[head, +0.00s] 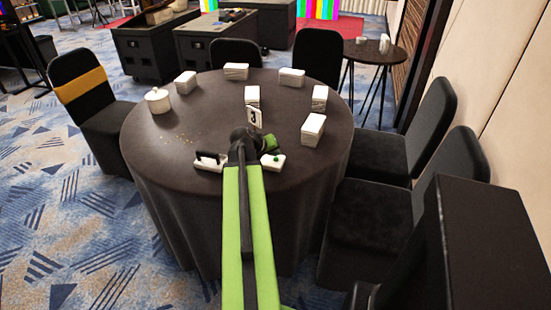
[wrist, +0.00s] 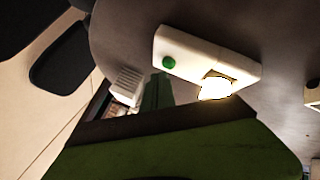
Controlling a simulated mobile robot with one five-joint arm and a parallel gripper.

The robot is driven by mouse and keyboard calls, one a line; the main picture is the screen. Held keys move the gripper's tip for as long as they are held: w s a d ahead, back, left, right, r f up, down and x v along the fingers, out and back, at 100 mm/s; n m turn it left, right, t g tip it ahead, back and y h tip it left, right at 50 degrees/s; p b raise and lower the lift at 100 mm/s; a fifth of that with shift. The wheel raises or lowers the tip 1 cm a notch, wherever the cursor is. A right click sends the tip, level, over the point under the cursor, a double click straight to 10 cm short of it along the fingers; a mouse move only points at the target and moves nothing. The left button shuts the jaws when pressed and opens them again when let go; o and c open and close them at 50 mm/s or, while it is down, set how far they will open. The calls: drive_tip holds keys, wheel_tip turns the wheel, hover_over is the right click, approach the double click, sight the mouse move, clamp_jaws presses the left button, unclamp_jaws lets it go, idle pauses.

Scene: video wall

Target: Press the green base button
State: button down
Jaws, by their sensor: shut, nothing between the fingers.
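The green base button (wrist: 169,63) is a small round knob on one end of a white rectangular base (wrist: 195,53) in the wrist view. A bright, glowing patch (wrist: 215,88) shows at the base's lower edge there. In the head view the button (head: 276,156) and white base (head: 268,164) sit near the table's front edge, just right of my arm. My gripper (head: 266,142) is over the table close behind the base, partly hidden by my wrist, and is shut and empty. I cannot tell whether it touches anything.
A dark round table (head: 185,130) holds several white boxes, a lidded white pot (head: 157,100) and a number card (head: 254,116). A white block with a black handle (head: 209,161) lies left of my arm. Black chairs surround the table. Its left part is mostly clear.

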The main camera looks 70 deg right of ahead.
sight(274, 161)
wheel_tip(274, 161, up, 6)
drive_tip(key=p, duration=0.5)
drive_tip(key=shift+p, duration=0.35)
drive_tip(key=w+a+f+n+t+y+p, duration=0.25)
drive_tip(key=w+a+n+y, duration=0.2)
drive_tip(key=w+a, duration=2.2)
drive_tip(key=w+a+n+y+p, duration=0.1)
drive_tip(key=w+a+n+y, duration=0.1)
drive_tip(key=a, duration=1.8)
drive_tip(key=w+a+r+n+y+p, duration=0.1)
drive_tip(key=a+n, duration=0.4)
drive_tip(key=a, duration=1.5)
drive_tip(key=shift+w+y+p, duration=0.65)
drive_tip(key=shift+w, duration=0.1)
drive_tip(key=shift+n, duration=0.25)
